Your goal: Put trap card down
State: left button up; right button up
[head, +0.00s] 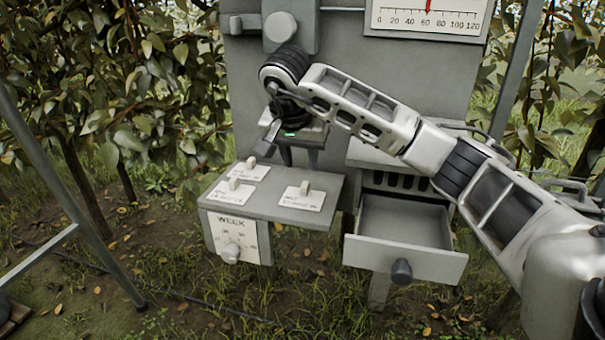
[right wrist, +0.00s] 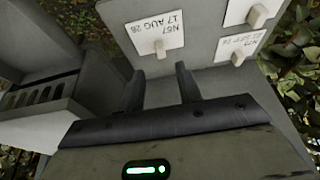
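Three white cards, each with a pale upright grip block, lie on a grey shelf (head: 275,210): a back card (head: 257,174), a left card (head: 225,196) and a right card (head: 297,202). In the right wrist view, a card marked "N67 17 AUG 26" (right wrist: 172,35) lies flat just beyond my fingers. My right gripper (head: 299,160) is above the back of the shelf, behind the right card. The right wrist view shows its fingers (right wrist: 158,75) apart with nothing between them. My left gripper is not in view.
An open, empty drawer (head: 405,255) juts out right of the shelf. A box front marked "WEEK" with a dial (head: 232,252) is below the shelf. A grey panel with a 0–120 scale (head: 428,18) stands behind. Leafy trees flank it; a metal pole (head: 75,200) stands at left.

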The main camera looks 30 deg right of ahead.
jog(key=v, duration=0.4)
dwell(0.5)
